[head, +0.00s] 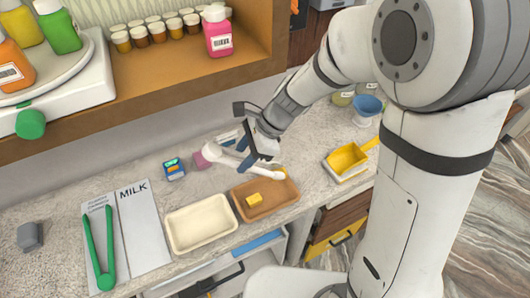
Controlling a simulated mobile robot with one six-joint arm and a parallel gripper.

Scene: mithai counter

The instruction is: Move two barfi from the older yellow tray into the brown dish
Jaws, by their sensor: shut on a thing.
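The brown dish (279,205) lies on the counter with one yellow barfi (254,200) in it. A bit of yellow shows at its far right corner, partly hidden by a white tongs-like tool (225,157). My gripper (262,150) is shut on this tool above the far side of the dish. One tool end reaches the dish's far right corner; whether it pinches the yellow piece or touches the dish is unclear. A yellow tray-like container (347,159) stands to the right on a pale base; I cannot make out barfi in it.
An empty cream tray (176,237) lies left of the brown dish. A small blue box (174,169) and a pink item (201,160) are behind. A wooden shelf (190,70) overhangs the back; a blue funnel (367,107) stands right.

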